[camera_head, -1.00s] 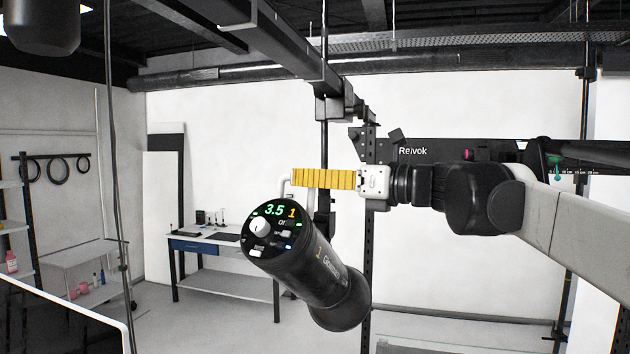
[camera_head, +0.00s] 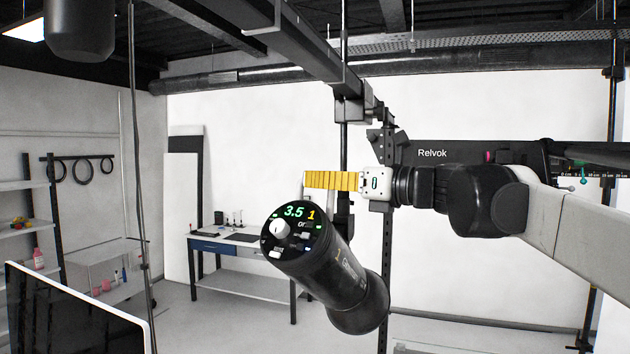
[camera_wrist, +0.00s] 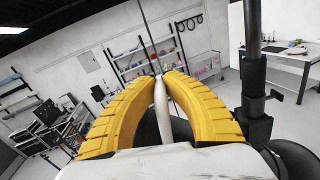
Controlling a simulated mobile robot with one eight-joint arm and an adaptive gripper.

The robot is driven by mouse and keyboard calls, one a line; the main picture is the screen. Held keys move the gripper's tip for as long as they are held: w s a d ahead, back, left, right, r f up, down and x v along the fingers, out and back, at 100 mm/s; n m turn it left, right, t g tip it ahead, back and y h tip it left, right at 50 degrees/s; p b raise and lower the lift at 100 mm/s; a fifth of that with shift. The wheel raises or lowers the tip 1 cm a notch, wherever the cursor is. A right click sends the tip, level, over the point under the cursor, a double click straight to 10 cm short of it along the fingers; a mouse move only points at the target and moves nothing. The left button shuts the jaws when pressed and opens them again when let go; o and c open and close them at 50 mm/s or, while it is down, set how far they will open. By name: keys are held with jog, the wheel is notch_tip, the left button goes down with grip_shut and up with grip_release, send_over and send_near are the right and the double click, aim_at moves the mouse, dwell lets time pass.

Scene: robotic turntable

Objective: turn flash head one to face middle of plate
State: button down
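Flash head one (camera_head: 335,272) is a black cylinder with a round control panel showing green "3.5" and yellow "1". It hangs at the centre of the head view, panel facing up-left, barrel sloping down-right. My gripper (camera_head: 308,180) has yellow ribbed fingers and reaches in from the right, just above the flash head. In the wrist view, my gripper (camera_wrist: 162,76) has its fingers bent inward around the pale handle (camera_wrist: 162,108) of the flash head, tips close together. It appears shut on this handle. The plate is not in view.
An overhead rail (camera_head: 285,45) runs above, with a dark upright post (camera_head: 387,270) behind my gripper. A desk (camera_head: 243,250) and shelves (camera_head: 20,225) stand at the back left. A dark screen (camera_head: 70,315) fills the lower left corner. The floor between is clear.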

aim_at(301, 180)
jog(key=shift+a+r+t, duration=0.1)
jog(key=shift+a+t, duration=0.05)
jog(key=shift+t, duration=0.25)
jog(key=shift+w+a+m+h, duration=0.15)
jog(key=shift+m+h, duration=0.15)
jog(key=shift+w+a+m+t+h, duration=0.3)
jog(key=shift+m+t, duration=0.1)
jog(key=shift+t, duration=0.1)
jog(key=shift+w+a+m+t+h, duration=0.3)
jog(key=shift+m+t+h, duration=0.1)
jog(key=shift+a, duration=0.1)
jog(key=shift+w+a+m+t+h, duration=0.2)
jog(key=shift+w+m+t+h, duration=0.15)
jog(key=shift+t+h, duration=0.25)
jog(key=shift+a, duration=0.15)
